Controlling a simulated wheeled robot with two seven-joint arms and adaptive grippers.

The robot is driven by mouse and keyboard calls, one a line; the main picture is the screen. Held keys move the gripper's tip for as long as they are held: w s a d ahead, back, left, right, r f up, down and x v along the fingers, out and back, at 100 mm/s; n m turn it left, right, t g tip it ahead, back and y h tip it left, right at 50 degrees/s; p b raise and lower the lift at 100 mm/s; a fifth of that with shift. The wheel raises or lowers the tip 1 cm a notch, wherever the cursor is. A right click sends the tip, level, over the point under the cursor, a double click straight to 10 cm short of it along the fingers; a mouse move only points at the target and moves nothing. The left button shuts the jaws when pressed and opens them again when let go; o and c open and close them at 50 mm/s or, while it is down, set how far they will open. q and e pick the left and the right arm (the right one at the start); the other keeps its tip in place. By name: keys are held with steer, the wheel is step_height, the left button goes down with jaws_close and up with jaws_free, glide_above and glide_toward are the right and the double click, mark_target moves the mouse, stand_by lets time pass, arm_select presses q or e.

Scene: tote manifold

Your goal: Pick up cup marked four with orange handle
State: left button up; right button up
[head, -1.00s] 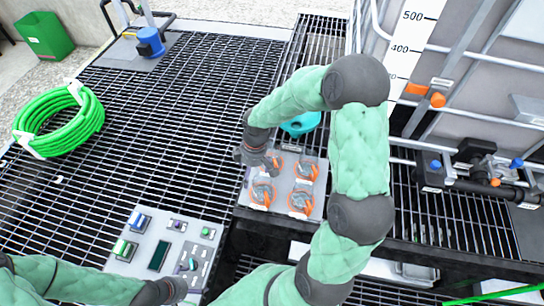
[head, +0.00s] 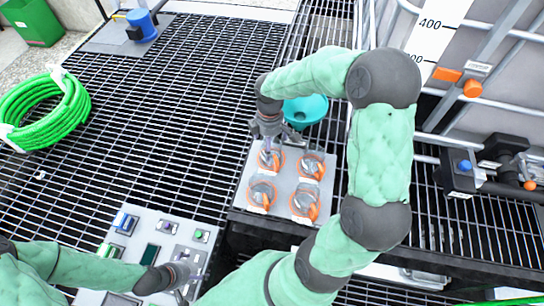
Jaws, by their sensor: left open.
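Several cups with orange handles sit on a grey plate (head: 284,181) in two rows: far left (head: 270,159), far right (head: 312,167), near left (head: 262,195) and near right (head: 305,203). Each has a small white label, too small to read, so I cannot tell which is marked four. My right gripper (head: 271,142) points down over the far-left cup and partly covers it; I cannot tell whether it touches or how wide its jaws are. My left gripper (head: 188,282) is open and empty, low over the control panel at bottom left.
A teal round container (head: 306,109) stands just behind the plate, close to my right gripper. A control panel (head: 150,226) with buttons lies left of the plate. A green hose coil (head: 45,110) lies far left. Valves and a caged tank (head: 450,90) are at right.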

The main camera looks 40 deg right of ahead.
arm_select(q)
step_height(320, 180, down, 3)
steer(key=b, duration=0.3)
arm_select(e)
step_height(320, 180, down, 6)
steer(key=shift+s+d+r, duration=0.15)
steer(key=shift+r, duration=0.05)
steer(key=c, duration=1.2)
